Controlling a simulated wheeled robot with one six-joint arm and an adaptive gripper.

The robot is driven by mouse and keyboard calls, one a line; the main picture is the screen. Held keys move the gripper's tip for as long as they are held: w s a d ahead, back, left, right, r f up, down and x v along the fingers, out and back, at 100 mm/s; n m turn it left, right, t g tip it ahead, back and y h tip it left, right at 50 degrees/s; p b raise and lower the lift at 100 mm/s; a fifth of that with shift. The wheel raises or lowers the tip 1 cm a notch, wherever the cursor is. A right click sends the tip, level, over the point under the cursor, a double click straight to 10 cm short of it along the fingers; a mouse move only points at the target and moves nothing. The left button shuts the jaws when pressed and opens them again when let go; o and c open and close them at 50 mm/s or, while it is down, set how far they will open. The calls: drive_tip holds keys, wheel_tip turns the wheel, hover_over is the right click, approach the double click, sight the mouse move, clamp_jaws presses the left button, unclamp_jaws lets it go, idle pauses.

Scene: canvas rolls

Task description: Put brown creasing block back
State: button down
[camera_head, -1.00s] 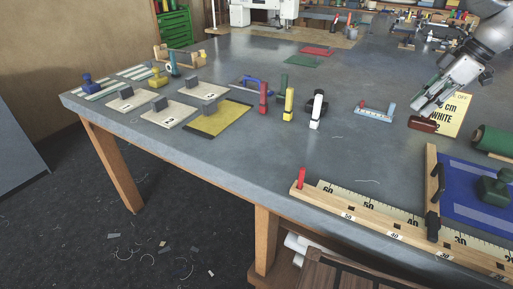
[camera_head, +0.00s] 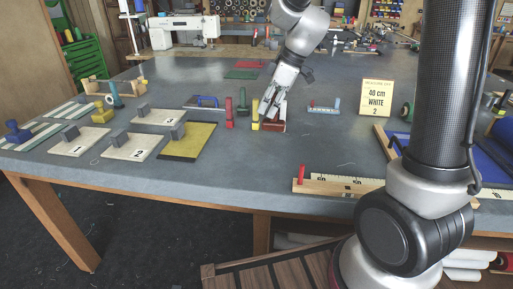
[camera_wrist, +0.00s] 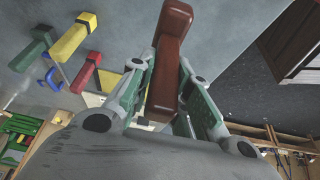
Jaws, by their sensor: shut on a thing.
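The brown creasing block (camera_head: 274,127) is reddish brown and is held between the fingers of my gripper (camera_head: 268,108), low over the grey table. In the wrist view the brown creasing block (camera_wrist: 170,40) sticks out beyond the two green-padded fingers of my gripper (camera_wrist: 164,75), which are shut on it. I cannot tell whether its underside touches the table. A yellow upright block (camera_head: 255,115) stands just left of it. The white upright tool behind is mostly hidden by my gripper.
A red upright block (camera_head: 229,112) and a green one (camera_head: 242,102) stand to the left. A yellow mat (camera_head: 188,140) and numbered boards (camera_head: 128,146) lie further left. A small blue-and-white tool (camera_head: 324,107) and an order sign (camera_head: 376,98) stand right.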

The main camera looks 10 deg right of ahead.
wheel_tip(320, 180, down, 9)
drive_tip(key=shift+r, duration=0.15)
idle(0.4)
drive_tip(key=c, duration=1.3)
unclamp_jaws()
drive_tip(key=v, duration=1.2)
drive_tip(key=s+d+r+m+h, duration=0.1)
drive_tip(key=s+d+m, duration=0.3)
drive_tip(key=s, duration=0.3)
drive_tip(key=s+d+r+m+t+h, duration=0.1)
drive_tip(key=s+d+m, duration=0.3)
drive_tip(key=s, duration=0.4)
drive_tip(key=s+d+r+m+t+h, duration=0.1)
drive_tip(key=s+d+r+m+h, duration=0.1)
drive_tip(key=s, duration=0.6)
drive_tip(key=shift+d+r+m, duration=0.25)
drive_tip(key=shift+d+m, duration=0.3)
drive_tip(key=shift+m, duration=0.35)
drive_tip(key=shift+d+r+m, duration=0.2)
drive_tip(key=shift+d+m, duration=0.3)
drive_tip(key=shift+m, duration=0.4)
drive_tip(key=shift+w, duration=0.1)
